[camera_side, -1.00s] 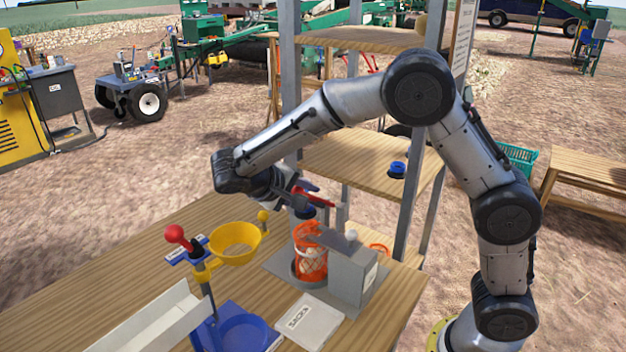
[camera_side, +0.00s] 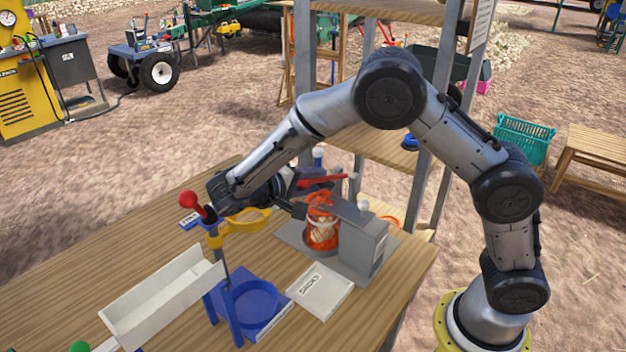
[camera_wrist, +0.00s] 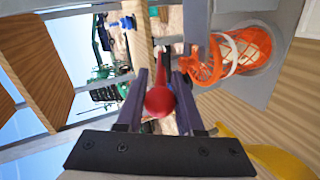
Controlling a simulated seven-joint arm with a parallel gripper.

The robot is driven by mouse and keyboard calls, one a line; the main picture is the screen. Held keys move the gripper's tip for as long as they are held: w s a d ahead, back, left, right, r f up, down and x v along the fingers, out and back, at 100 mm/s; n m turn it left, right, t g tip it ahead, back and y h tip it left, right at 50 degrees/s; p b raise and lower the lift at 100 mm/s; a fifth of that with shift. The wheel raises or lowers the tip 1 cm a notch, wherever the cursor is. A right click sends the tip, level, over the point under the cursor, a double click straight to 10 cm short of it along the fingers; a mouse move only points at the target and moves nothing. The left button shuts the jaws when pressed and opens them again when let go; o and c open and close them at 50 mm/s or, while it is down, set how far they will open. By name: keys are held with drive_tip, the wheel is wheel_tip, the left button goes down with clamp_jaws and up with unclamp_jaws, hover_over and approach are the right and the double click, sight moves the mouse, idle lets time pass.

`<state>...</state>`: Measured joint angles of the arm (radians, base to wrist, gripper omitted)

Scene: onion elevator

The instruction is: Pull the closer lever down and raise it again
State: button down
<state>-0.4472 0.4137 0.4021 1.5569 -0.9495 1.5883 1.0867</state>
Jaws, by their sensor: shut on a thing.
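The closer is a grey machine (camera_side: 363,250) on the wooden table, with an orange net bag of onions (camera_side: 322,232) at its left side. Its red lever (camera_side: 325,181) slopes, its far right end higher than the end at my gripper. My gripper (camera_side: 297,188) is left of the bag, at the lever's near end. In the wrist view, my gripper (camera_wrist: 160,98) is shut on the lever's round red knob (camera_wrist: 160,102), which sits between the two dark fingers. The bag (camera_wrist: 240,52) also shows there at the upper right. In the side view the knob is hidden by my gripper.
A blue stand (camera_side: 250,305), a white chute (camera_side: 165,295) and a white sign plate (camera_side: 320,290) are in front. A wooden shelf rises behind the closer.

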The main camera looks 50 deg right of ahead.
drive_tip(key=c, duration=0.5)
unclamp_jaws()
drive_tip(key=shift+c, duration=0.2)
drive_tip(key=v, duration=1.3)
drive_tip(key=shift+a, duration=0.35)
drive_tip(key=shift+r, duration=0.1)
